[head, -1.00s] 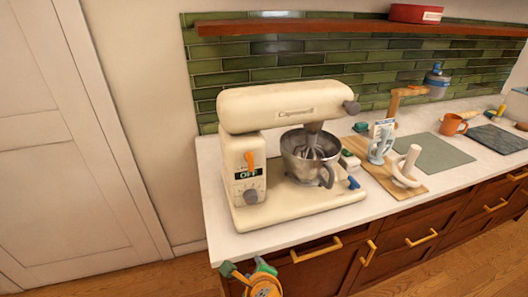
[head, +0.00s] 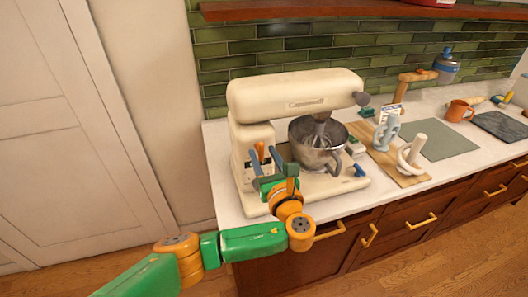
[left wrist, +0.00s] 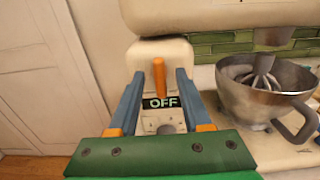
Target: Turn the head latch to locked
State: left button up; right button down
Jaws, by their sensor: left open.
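The cream stand mixer (head: 300,92) stands on the white counter with its head lowered over a steel bowl (head: 318,155). The head latch, an orange lever (head: 260,150), points roughly upright on the side of the mixer's column. In the left wrist view the latch (left wrist: 159,75) stands above a dark OFF label (left wrist: 160,103). My left gripper (head: 267,160) is open in front of the column. In the left wrist view its two blue-grey fingers (left wrist: 160,76) stand on either side of the latch, with gaps visible. Whether the fingertips reach its depth is unclear. My right gripper is out of view.
A wooden board (head: 390,165) with a pale mug stand and a white mortar-like piece lies right of the mixer. A green mat (head: 435,140), an orange mug (head: 458,111) and a dark slab (head: 503,125) are farther right. A wooden shelf (head: 350,10) runs above.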

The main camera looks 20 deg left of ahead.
pick_arm(q)
jog(key=shift+a, duration=0.1)
jog(key=shift+c, duration=0.5)
grip_shut()
